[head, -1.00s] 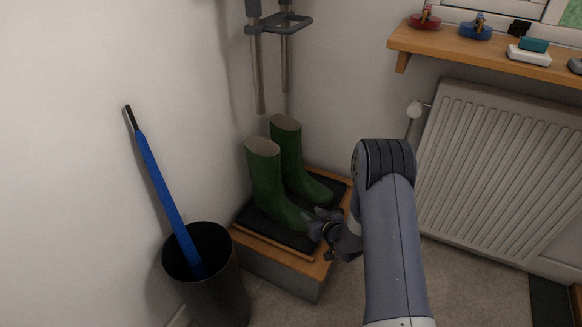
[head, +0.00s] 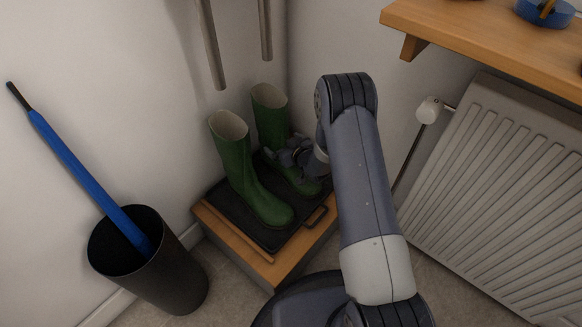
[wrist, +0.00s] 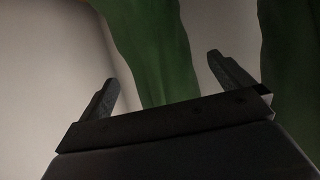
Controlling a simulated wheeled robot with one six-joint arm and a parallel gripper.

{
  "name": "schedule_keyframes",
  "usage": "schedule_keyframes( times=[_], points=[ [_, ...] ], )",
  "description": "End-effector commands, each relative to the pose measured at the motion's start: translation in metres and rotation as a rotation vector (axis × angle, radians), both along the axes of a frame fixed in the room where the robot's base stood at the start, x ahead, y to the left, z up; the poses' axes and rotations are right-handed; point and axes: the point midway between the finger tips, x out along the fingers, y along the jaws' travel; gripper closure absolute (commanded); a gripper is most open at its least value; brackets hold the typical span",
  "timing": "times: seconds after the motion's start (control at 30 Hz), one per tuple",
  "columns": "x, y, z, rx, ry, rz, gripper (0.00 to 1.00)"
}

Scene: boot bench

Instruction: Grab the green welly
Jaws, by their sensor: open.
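Two green wellies stand upright side by side: the left welly (head: 236,160) and the right welly (head: 270,117), which is farther back. My gripper (head: 279,157) is open at the right welly, hiding part of its lower shaft and foot in the head view. In the wrist view, one green welly (wrist: 155,45) shows between and beyond the open fingers (wrist: 161,70). Another green surface (wrist: 290,65) rises at the right edge. Nothing is held. I cannot tell which welly lies between the fingers, nor whether they touch it.
The wellies stand on a black tray (head: 223,204) on a low wooden bench (head: 235,243). A black bin (head: 165,270) with a blue umbrella (head: 85,180) is at left. A white radiator (head: 500,190) and wooden shelf (head: 490,45) are at right. Two poles (head: 211,45) hang above.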

Motion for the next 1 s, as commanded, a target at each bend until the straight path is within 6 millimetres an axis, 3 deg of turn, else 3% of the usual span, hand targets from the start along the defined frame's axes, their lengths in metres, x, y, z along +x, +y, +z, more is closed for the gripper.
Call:
schedule_keyframes(
  times=[0.33, 0.67, 1.0],
  points=[
    [0.035, 0.02, -0.021, 0.0, -0.002, 0.001, 0.01],
    [0.04, 0.022, -0.021, 0.0, 0.0, 0.0, 0.01],
    [0.04, 0.022, -0.021, 0.0, 0.0, 0.0, 0.28]
  ],
)
